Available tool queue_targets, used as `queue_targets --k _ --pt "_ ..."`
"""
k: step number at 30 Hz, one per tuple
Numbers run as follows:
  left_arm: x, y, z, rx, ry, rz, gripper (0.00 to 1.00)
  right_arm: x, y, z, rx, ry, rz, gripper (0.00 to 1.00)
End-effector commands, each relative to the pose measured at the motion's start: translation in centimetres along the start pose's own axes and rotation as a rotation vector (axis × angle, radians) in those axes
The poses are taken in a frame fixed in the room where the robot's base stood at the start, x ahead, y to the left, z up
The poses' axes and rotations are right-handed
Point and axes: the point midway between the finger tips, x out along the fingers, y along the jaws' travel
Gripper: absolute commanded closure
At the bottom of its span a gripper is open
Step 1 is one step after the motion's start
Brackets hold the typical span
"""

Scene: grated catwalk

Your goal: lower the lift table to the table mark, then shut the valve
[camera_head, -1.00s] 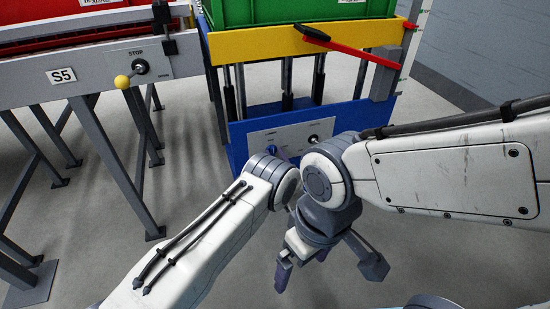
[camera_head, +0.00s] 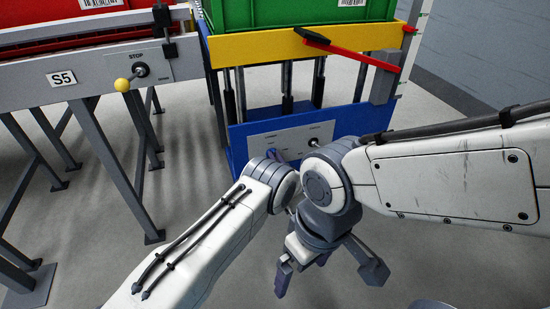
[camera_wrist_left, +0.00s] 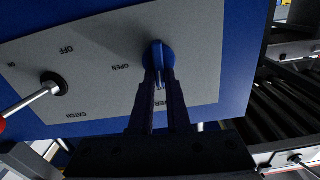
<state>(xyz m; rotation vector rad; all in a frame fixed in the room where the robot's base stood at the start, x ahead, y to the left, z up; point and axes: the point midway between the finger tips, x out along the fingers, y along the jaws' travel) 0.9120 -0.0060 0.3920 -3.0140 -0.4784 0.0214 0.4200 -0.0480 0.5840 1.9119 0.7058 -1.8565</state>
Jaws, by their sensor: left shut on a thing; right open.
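The lift table has a yellow top frame (camera_head: 255,50) carrying a green crate (camera_head: 275,12), above a blue base (camera_head: 345,118) with dark posts between. A grey panel (camera_head: 290,133) on the base holds the controls. In the left wrist view, my left gripper (camera_wrist_left: 160,82) is shut on a blue valve knob (camera_wrist_left: 158,53), with an OPEN label beside it. In the head view, the left gripper is mostly hidden behind its arm at the panel. My right gripper (camera_head: 328,272) hangs open and empty over the floor. A white scale (camera_head: 411,45) stands at the lift's right; its table mark is unclear.
A red bar (camera_head: 350,52) slants across the lift's right front. A lever (camera_wrist_left: 38,98) with a red end sits beside CATCH and OFF labels. A grey conveyor marked S5 (camera_head: 62,79) with a yellow-knobbed STOP lever (camera_head: 122,85) stands left. Floor is clear between.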

Motion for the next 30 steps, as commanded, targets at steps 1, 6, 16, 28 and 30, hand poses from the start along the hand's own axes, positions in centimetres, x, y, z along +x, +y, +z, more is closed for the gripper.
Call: queue_targets --k 1,6,16,28,30 --pt "0.0 0.1 0.1 0.028 -0.001 0.001 1.0 0.1 0.0 0.0 0.0 0.0 0.0 0.0" --pt "-0.1 0.3 0.1 0.161 -0.001 0.002 1.0 0.4 0.0 0.0 0.0 0.0 0.0 0.0" --pt "-0.1 0.8 0.3 0.473 0.0 0.003 1.0 0.9 0.1 0.1 0.0 0.0 0.0 0.0" --pt "-0.1 1.2 0.6 0.85 0.001 0.004 1.0 1.6 0.1 0.1 0.0 0.0 0.0 0.0" --pt "-0.1 1.3 0.7 0.911 0.001 0.004 1.0 1.7 0.1 0.1 0.0 0.0 0.0 0.0"
